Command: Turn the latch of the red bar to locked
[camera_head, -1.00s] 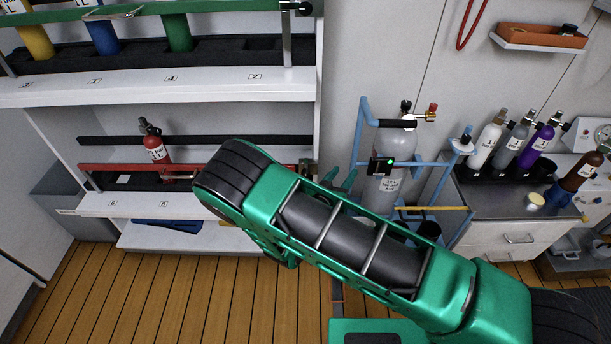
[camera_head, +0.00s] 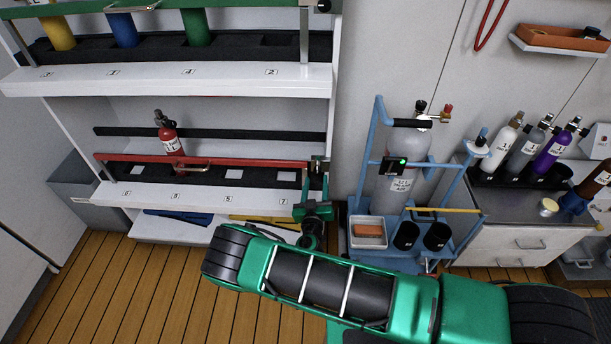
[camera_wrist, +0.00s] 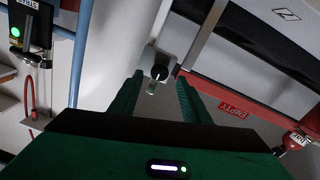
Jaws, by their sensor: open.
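The red bar (camera_head: 250,164) runs across the front of the lower shelf, and it also shows in the wrist view (camera_wrist: 265,120) with a red "EMPTY" label. Its latch (camera_wrist: 158,72), a pale block with a dark round knob, is at the bar's end beside a metal post. My gripper (camera_wrist: 157,82) is open, with one green finger on either side of the latch in the picture. I cannot tell whether the fingers touch it. In the head view my gripper (camera_head: 319,168) is at the right end of the bar and largely hides the latch.
A red extinguisher (camera_head: 168,134) stands behind the bar at the left. A blue cart (camera_head: 372,150) with a grey cylinder (camera_head: 400,180) stands close to the right of my gripper. The shelf's white side wall (camera_head: 334,110) is near. Wooden floor lies open at the left.

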